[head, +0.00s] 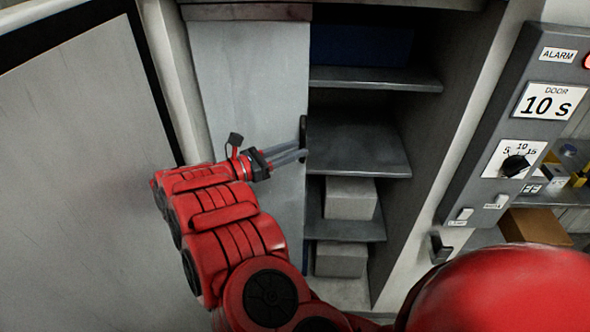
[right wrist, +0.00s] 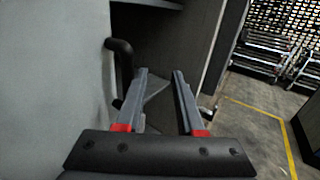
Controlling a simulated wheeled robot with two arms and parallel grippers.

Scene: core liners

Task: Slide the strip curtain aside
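The strip curtain (head: 250,75) shows as a pale grey, flat panel across the left part of a cabinet opening. A dark upright handle (head: 303,137) is on its right edge. The handle (right wrist: 122,65) and the panel (right wrist: 55,80) also show in the right wrist view. My right gripper (head: 302,154) is at that edge, beside the handle. In the right wrist view its fingers (right wrist: 160,72) are apart with nothing seen between them. The handle is left of the left finger; I cannot tell whether they touch. My left gripper is out of view.
Right of the panel, the cabinet is open, with grey shelves (head: 355,140), a blue box (head: 360,45) and pale boxes (head: 350,198). A control panel (head: 510,110) with a dial stands at the right. A large black-framed grey panel (head: 75,160) fills the left.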

